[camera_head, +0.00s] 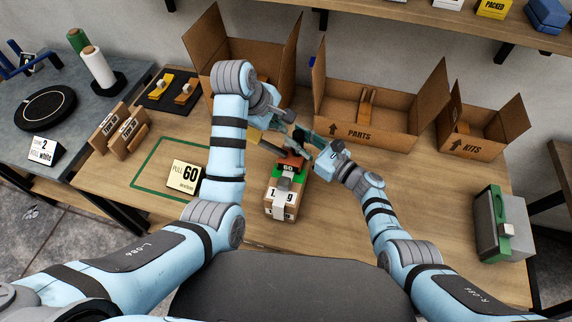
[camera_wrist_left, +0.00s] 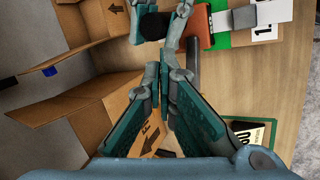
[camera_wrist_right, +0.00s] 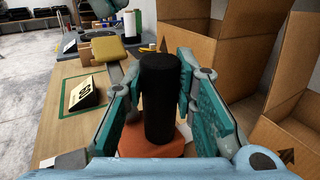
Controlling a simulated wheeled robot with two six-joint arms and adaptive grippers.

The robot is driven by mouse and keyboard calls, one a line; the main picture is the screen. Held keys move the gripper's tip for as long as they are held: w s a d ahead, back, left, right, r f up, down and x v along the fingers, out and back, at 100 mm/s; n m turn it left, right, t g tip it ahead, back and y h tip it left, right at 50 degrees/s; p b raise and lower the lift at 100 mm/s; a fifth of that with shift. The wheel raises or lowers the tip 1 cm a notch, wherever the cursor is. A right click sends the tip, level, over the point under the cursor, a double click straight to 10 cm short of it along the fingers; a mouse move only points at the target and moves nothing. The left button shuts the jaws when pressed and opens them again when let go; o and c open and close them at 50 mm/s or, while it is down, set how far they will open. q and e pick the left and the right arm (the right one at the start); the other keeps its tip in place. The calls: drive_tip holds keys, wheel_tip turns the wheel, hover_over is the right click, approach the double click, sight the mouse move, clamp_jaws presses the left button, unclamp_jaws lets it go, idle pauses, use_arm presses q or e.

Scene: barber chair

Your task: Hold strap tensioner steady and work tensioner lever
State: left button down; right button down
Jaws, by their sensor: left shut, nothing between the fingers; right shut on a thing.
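The dark lever (camera_head: 271,147) sticks out to the left with a yellow end (camera_head: 254,135), also seen in the right wrist view (camera_wrist_right: 106,48). My left gripper (camera_wrist_left: 165,85) is shut and empty, close beside a dark rod, apparently the lever; contact is unclear.
Open cartons stand along the back, including the PARTS box (camera_head: 386,138) and the KITS box (camera_head: 478,143). A sign reading 60 (camera_head: 185,176) stands by a green outline at left. A green-and-grey device (camera_head: 500,226) stands at right. The table's front right is clear.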

drive_tip(key=c, duration=1.2)
unclamp_jaws()
drive_tip(key=shift+c, duration=0.2)
